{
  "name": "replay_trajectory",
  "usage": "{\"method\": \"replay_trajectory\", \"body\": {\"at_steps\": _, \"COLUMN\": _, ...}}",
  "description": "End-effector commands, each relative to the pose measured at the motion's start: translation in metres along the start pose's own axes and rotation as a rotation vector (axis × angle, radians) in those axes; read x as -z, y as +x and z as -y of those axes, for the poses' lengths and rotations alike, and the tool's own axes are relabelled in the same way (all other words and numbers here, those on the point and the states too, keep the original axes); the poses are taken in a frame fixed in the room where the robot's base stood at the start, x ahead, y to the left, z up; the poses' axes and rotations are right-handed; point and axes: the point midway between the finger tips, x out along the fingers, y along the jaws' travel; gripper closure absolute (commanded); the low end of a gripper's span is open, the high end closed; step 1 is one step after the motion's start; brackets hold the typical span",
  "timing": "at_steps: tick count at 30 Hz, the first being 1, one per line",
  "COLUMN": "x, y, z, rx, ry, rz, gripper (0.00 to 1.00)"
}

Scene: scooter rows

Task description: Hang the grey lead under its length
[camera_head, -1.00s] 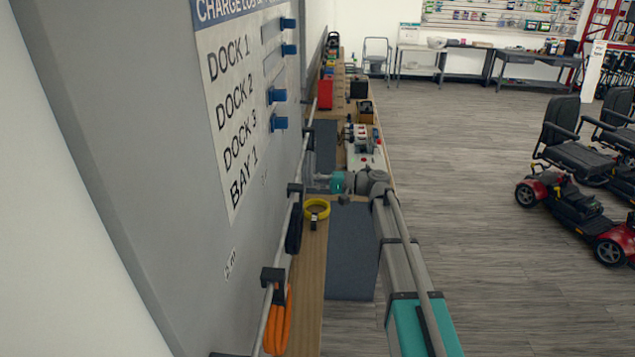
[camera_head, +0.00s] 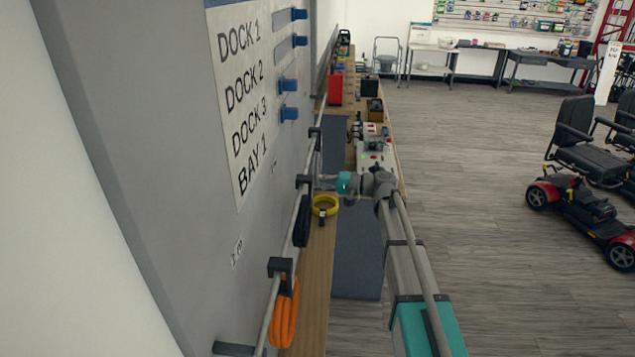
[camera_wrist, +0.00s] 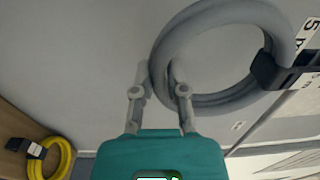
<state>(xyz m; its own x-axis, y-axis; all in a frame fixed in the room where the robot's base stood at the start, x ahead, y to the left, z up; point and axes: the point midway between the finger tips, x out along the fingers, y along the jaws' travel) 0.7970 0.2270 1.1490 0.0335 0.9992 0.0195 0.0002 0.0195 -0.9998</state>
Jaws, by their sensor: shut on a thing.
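The grey lead (camera_wrist: 168,45) is a thick coil that fills the upper right of the wrist view. My gripper (camera_wrist: 160,92) is shut on the near side of its loop. A black block (camera_wrist: 285,72) overlaps the coil's right side, beside a label reading 5 m (camera_wrist: 307,30); I cannot tell whether it is a rail hook or the lead's plug. In the head view my gripper (camera_head: 324,183) is close to the wall rail, just right of a black hook (camera_head: 304,181). The grey lead is hard to make out there.
An orange lead (camera_head: 284,318) and a black lead (camera_head: 302,222) hang from the rail (camera_head: 272,312). A yellow lead (camera_head: 325,206) lies on the wooden bench (camera_head: 313,280), also in the wrist view (camera_wrist: 60,160). A control box (camera_head: 374,158) stands beyond my gripper.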

Motion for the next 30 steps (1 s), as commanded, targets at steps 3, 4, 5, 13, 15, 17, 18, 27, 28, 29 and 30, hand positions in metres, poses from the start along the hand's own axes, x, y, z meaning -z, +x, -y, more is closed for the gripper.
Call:
{"method": "replay_trajectory", "body": {"at_steps": 3, "x": 0.000, "y": 0.000, "z": 0.000, "rx": 0.001, "ry": 0.000, "rz": 0.000, "gripper": 0.69}}
{"method": "replay_trajectory", "body": {"at_steps": 4, "x": 0.000, "y": 0.000, "z": 0.000, "rx": 0.001, "ry": 0.000, "rz": 0.000, "gripper": 0.64}}
{"method": "replay_trajectory", "body": {"at_steps": 5, "x": 0.000, "y": 0.000, "z": 0.000, "rx": 0.001, "ry": 0.000, "rz": 0.000, "gripper": 0.58}}
{"method": "replay_trajectory", "body": {"at_steps": 13, "x": 0.000, "y": 0.000, "z": 0.000, "rx": 0.001, "ry": 0.000, "rz": 0.000, "gripper": 0.42}}
{"method": "replay_trajectory", "body": {"at_steps": 15, "x": 0.000, "y": 0.000, "z": 0.000, "rx": 0.000, "ry": 0.000, "rz": 0.000, "gripper": 0.42}}
{"method": "replay_trajectory", "body": {"at_steps": 17, "x": 0.000, "y": 0.000, "z": 0.000, "rx": -0.001, "ry": 0.000, "rz": -0.001, "gripper": 0.42}}
{"method": "replay_trajectory", "body": {"at_steps": 18, "x": 0.000, "y": -0.001, "z": 0.000, "rx": -0.001, "ry": 0.000, "rz": -0.001, "gripper": 0.42}}
{"method": "replay_trajectory", "body": {"at_steps": 27, "x": 0.000, "y": -0.017, "z": 0.000, "rx": -0.001, "ry": 0.000, "rz": -0.002, "gripper": 0.42}}
{"method": "replay_trajectory", "body": {"at_steps": 28, "x": 0.001, "y": -0.020, "z": 0.000, "rx": -0.001, "ry": 0.000, "rz": -0.002, "gripper": 0.42}}
{"method": "replay_trajectory", "body": {"at_steps": 29, "x": 0.000, "y": -0.024, "z": 0.000, "rx": -0.001, "ry": 0.000, "rz": -0.002, "gripper": 0.42}}
{"method": "replay_trajectory", "body": {"at_steps": 30, "x": 0.000, "y": -0.028, "z": 0.000, "rx": -0.001, "ry": 0.000, "rz": -0.002, "gripper": 0.42}}
